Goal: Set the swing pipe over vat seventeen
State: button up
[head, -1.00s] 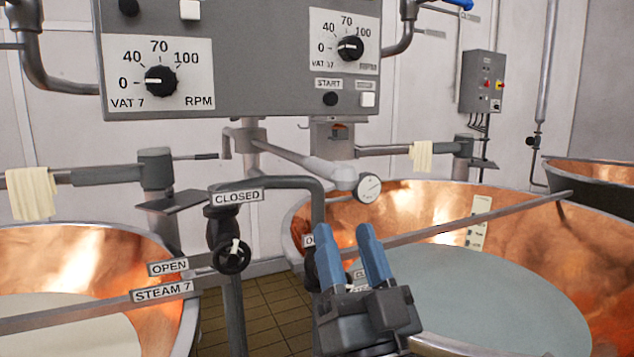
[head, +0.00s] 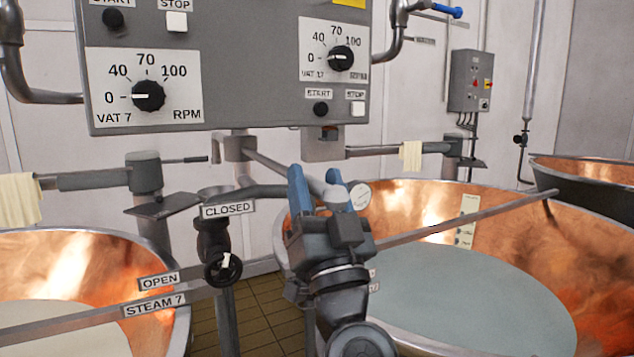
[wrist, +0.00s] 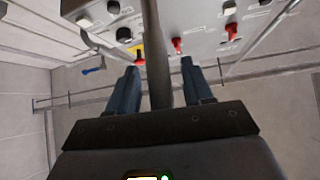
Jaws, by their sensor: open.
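The swing pipe (head: 268,165), a grey tube, runs from a post between the two vats toward the lower right. Its rounded end shows beside my gripper (head: 316,178), near the left rim of the right-hand copper vat (head: 405,212), under the VAT 17 dial (head: 340,58). My gripper is open, its blue fingers pointing up at the pipe. In the wrist view the pipe (wrist: 155,55) shows between the two fingers (wrist: 157,82). Whether it touches either finger I cannot tell. My gripper hides part of the pipe and the vat's near-left rim.
The left copper vat (head: 128,262) stands below the VAT 7 dial (head: 147,95). A grey bar (head: 470,222) crosses the right vat. The control panel (head: 250,80) hangs above.

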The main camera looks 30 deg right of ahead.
grip_shut()
dwell(0.4)
